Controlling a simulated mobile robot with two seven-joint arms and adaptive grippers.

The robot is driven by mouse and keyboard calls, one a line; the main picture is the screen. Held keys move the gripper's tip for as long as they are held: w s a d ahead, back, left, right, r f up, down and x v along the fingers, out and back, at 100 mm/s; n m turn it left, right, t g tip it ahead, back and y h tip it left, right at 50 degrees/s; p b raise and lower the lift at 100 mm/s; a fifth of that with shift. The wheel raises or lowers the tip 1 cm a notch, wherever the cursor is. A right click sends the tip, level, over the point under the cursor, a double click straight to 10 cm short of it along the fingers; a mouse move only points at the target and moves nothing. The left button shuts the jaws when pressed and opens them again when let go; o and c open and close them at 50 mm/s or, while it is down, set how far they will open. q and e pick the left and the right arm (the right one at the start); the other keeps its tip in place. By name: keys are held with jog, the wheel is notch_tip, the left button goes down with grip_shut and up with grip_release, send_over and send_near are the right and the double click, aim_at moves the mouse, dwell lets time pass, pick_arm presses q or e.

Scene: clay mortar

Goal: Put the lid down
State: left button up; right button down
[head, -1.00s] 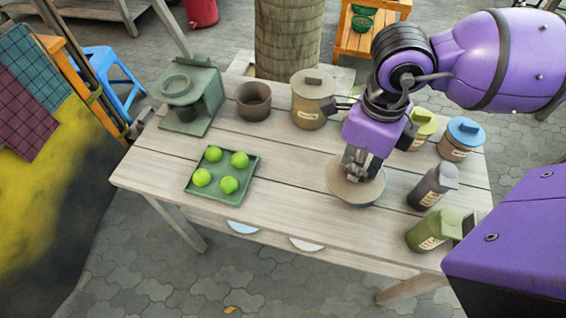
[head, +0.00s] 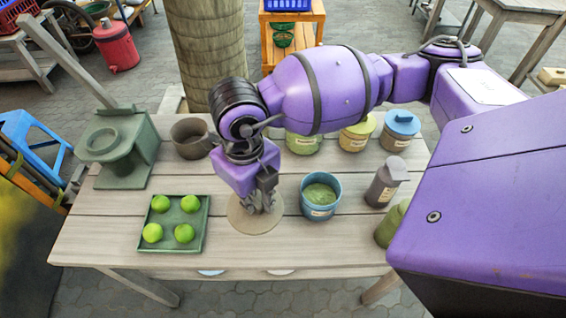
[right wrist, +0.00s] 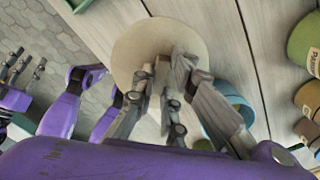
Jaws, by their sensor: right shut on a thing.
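The lid (head: 240,222) is a flat, round, beige disc. In the head view my right gripper (head: 257,203) is shut on its middle from above. The lid is over the wooden table, between the green tray and the open blue pot (head: 320,208); I cannot tell whether it touches the planks. The pot holds something green. In the right wrist view the fingers (right wrist: 155,88) close around the knob of the lid (right wrist: 150,40), and the knob is mostly hidden. What looks like my left gripper (right wrist: 24,68) shows small at the left edge there.
The green tray (head: 202,243) with several green fruits lies left of the lid. A green stand (head: 118,150) and a brown pot (head: 190,137) are behind. Lidded jars (head: 400,130) line the back right, and a dark bottle (head: 385,183) stands right of the blue pot.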

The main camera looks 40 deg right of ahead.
aim_at(243, 209)
jog(key=a+f, duration=0.1)
jog(key=w+a+f, duration=0.1)
jog(key=shift+a+f, duration=0.15)
jog(key=shift+f, duration=0.2)
jog(key=f, duration=0.3)
jog(key=shift+w+a+f, duration=0.1)
jog(key=shift+a+f, duration=0.1)
jog(key=shift+f, duration=0.15)
jog(key=shift+f, duration=0.25)
jog(key=c, duration=1.8)
grip_release()
jog(key=shift+r, duration=0.1)
jog(key=shift+o, duration=0.2)
